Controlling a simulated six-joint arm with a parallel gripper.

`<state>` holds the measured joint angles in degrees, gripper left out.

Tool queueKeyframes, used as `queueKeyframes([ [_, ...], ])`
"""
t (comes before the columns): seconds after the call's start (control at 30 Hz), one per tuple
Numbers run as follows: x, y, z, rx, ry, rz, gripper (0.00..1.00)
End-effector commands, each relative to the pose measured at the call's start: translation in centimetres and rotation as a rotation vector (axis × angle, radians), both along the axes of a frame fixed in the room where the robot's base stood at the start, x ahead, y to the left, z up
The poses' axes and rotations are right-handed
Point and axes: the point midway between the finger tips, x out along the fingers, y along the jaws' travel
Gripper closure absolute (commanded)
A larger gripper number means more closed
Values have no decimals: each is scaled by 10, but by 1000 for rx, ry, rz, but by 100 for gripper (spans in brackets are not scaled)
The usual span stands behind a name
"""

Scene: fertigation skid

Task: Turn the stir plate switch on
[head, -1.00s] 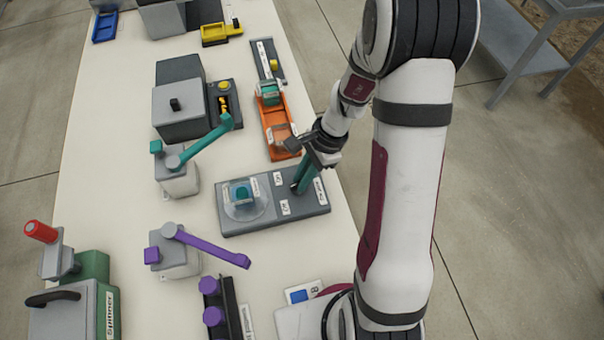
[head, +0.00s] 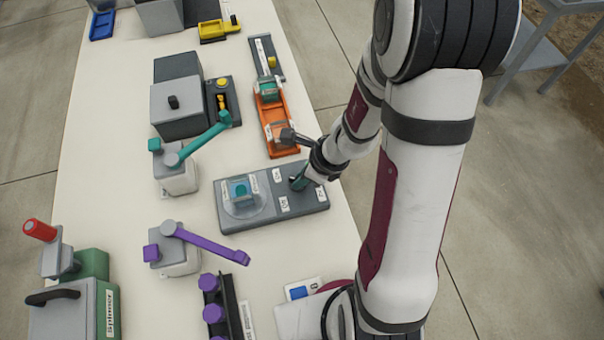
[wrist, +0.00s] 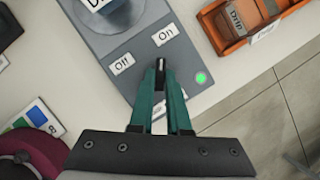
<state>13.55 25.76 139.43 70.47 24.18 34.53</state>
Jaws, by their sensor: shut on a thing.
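The stir plate (head: 313,208) is a grey box on the table in the head view, with a round disc (head: 262,207) at its left end. In the wrist view its panel (wrist: 140,48) carries an "On" label (wrist: 165,35), an "Off" label (wrist: 121,64) and a bright green round light (wrist: 201,78). My gripper (wrist: 161,66) has teal fingers, which are shut on the small dark switch lever (wrist: 161,63) between the labels. The fingers hide most of the lever. In the head view my gripper (head: 297,183) reaches the plate's right part at a slant.
An orange tray (head: 268,122) labelled "Drip" stands just behind the stir plate. A teal-handled valve (head: 178,179) and a purple-handled valve (head: 178,256) stand to the left. A black rack with purple knobs (head: 211,282) is in front. Bare table lies between them.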

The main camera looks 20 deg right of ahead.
Motion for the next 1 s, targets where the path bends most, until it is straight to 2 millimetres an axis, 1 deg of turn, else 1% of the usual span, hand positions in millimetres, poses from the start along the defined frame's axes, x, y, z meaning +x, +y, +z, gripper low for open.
queueKeyframes([
  [0.2, -1, 1, 0, 1, 0, -88, 100],
  [0.33, -1, 1, 0, 1, 0, -117, 100],
  [0.87, 0, 2, 0, 3, -2, -137, 100],
  [0.9, 0, 2, 0, 3, -2, -137, 80],
  [0.97, 0, 2, 0, 3, -1, -137, 69],
  [1.0, 0, 1, 0, 2, 0, -136, 62],
])
